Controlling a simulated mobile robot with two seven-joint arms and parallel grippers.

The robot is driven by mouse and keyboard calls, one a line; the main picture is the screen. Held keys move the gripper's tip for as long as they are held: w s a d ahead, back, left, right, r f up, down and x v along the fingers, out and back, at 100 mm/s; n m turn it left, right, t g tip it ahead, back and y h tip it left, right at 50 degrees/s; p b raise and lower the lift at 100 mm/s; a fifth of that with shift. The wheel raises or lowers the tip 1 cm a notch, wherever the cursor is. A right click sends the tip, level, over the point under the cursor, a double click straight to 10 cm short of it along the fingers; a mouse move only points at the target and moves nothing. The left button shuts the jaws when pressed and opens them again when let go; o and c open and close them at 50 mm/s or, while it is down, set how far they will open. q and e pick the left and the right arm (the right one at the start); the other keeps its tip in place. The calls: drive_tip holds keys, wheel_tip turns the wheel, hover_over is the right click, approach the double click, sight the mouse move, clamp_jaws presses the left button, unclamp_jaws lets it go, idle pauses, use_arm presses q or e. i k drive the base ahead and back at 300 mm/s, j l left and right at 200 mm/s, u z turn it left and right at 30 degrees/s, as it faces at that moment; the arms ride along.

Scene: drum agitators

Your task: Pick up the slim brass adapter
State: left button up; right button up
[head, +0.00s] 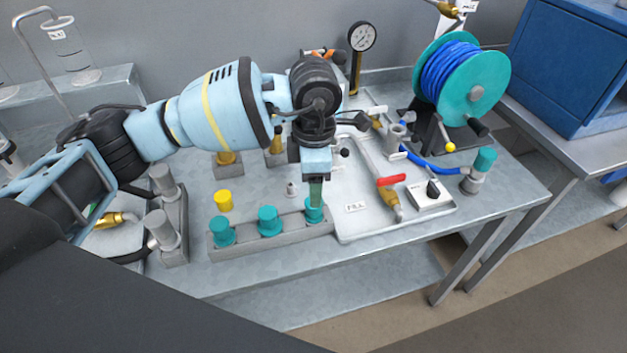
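My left gripper (316,192) points straight down at the right end of a grey rack. Its tip is at or just over the right teal cap (313,213); I cannot tell whether it touches, or whether the fingers are open or shut. Two brass pieces stand in grey bases behind the rack: a left one (228,158), partly covered by my arm, and a right one (276,147), also partly covered. I cannot tell which is the slim brass adapter. Another brass fitting (111,220) lies at the left, partly hidden by my arm. My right gripper is not in view.
The rack (247,242) also holds a left teal cap (223,231) and a middle teal cap (269,221). A yellow cap (223,201) and a small grey nozzle (291,190) stand behind it. A white tray (358,231) with red-handled valve (391,181) is at right.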

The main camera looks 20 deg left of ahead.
sight(276, 147)
drive_tip(key=u, duration=0.85)
drive_tip(key=k, duration=0.05)
